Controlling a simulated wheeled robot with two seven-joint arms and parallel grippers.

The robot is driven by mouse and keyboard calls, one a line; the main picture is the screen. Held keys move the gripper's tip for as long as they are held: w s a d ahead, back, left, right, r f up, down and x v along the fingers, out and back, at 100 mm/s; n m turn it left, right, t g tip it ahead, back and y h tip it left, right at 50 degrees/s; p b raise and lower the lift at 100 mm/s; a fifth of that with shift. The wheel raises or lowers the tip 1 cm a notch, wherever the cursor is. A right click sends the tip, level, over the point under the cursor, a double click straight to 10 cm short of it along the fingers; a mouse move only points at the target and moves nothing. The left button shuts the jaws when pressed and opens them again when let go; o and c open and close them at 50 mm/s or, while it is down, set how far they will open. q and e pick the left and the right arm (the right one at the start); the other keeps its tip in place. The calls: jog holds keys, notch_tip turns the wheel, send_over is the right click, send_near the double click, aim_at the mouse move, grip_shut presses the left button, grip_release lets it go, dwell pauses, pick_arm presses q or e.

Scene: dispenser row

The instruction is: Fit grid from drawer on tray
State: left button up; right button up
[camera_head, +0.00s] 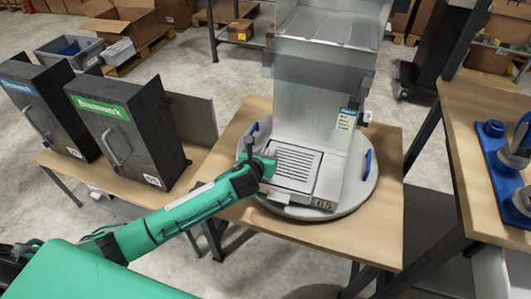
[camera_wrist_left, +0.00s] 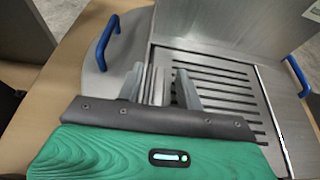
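The grid (camera_head: 292,163) is a grey slotted plate. It lies over the tray (camera_head: 300,201), a light metal box at the front foot of the tall steel dispenser (camera_head: 318,105). Its dark slots also show in the wrist view (camera_wrist_left: 225,95). My left gripper (camera_head: 267,163) is at the grid's left edge. In the wrist view its two fingers (camera_wrist_left: 161,85) stand apart, with a pale ridged metal strip showing between them. I cannot tell whether they touch it. No drawer can be made out clearly. My right gripper is not in view.
The dispenser stands on a round grey base (camera_head: 358,190) with blue handles (camera_head: 367,164), on a wooden table (camera_head: 385,225). Two dark dispensers (camera_head: 125,135) stand on a table at left. Another table (camera_head: 480,140) at right carries a blue rack (camera_head: 500,175).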

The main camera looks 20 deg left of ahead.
pick_arm(q)
jog(key=shift+s, duration=0.1)
jog(key=v, duration=1.3)
jog(key=shift+s+r+p, duration=0.15)
jog(key=shift+s+p, duration=0.1)
jog(key=shift+p, duration=0.2)
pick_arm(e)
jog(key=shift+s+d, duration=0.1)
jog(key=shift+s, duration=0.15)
